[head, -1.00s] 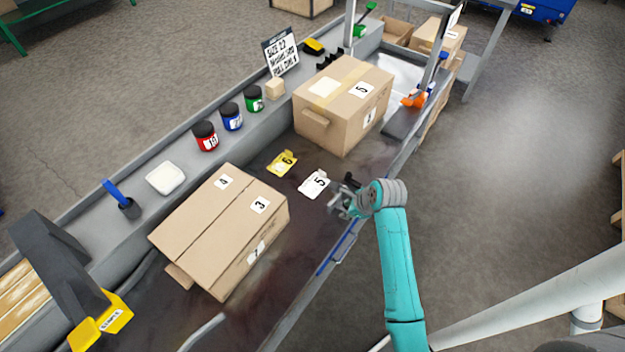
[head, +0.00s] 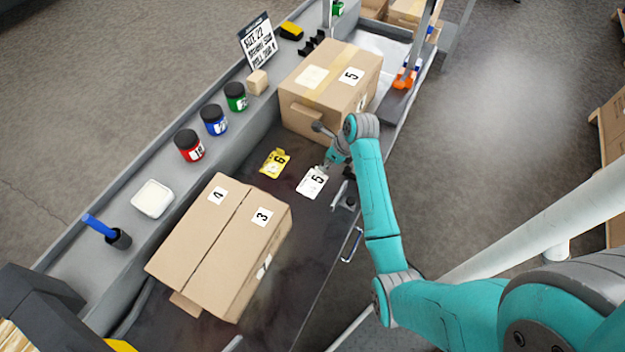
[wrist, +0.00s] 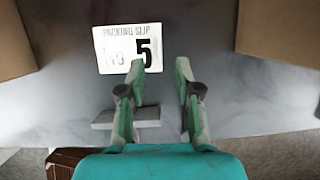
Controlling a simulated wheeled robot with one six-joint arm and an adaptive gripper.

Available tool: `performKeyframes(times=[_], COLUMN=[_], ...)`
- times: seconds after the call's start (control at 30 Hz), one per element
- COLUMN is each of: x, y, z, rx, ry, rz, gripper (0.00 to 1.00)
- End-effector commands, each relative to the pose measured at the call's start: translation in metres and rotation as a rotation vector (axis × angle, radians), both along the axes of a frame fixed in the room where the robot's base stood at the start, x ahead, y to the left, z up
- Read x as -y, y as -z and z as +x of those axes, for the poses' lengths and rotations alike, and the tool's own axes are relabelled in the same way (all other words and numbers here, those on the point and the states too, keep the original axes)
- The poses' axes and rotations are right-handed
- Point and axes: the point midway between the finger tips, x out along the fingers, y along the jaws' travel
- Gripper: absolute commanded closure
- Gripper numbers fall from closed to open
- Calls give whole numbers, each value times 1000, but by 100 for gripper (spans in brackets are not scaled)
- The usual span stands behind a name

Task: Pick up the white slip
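The white slip (head: 313,182) lies flat on the dark bench surface between the two large cartons, marked with a 5. In the wrist view the white slip (wrist: 127,48) reads "PACKING SLIP" with a large 5, just beyond my left fingertip. My gripper (wrist: 161,66) is open, its two fingers apart with nothing between them. In the head view my gripper (head: 332,163) is at the slip's upper right edge, partly hidden by my arm. I cannot tell whether a finger touches the slip.
A yellow slip (head: 275,162) marked 6 lies left of the white one. A carton (head: 225,240) stands at the lower left and another carton (head: 330,90) at the upper right.

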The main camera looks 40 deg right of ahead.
Motion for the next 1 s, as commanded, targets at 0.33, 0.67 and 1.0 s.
performKeyframes(times=[0.33,0.67,1.0], x=[-5,-8,-8], y=[27,57,57], z=[12,25,25], rx=[-2,-1,0], ry=[-2,-1,-1], rz=[0,-2,-1], gripper=[67,67,99])
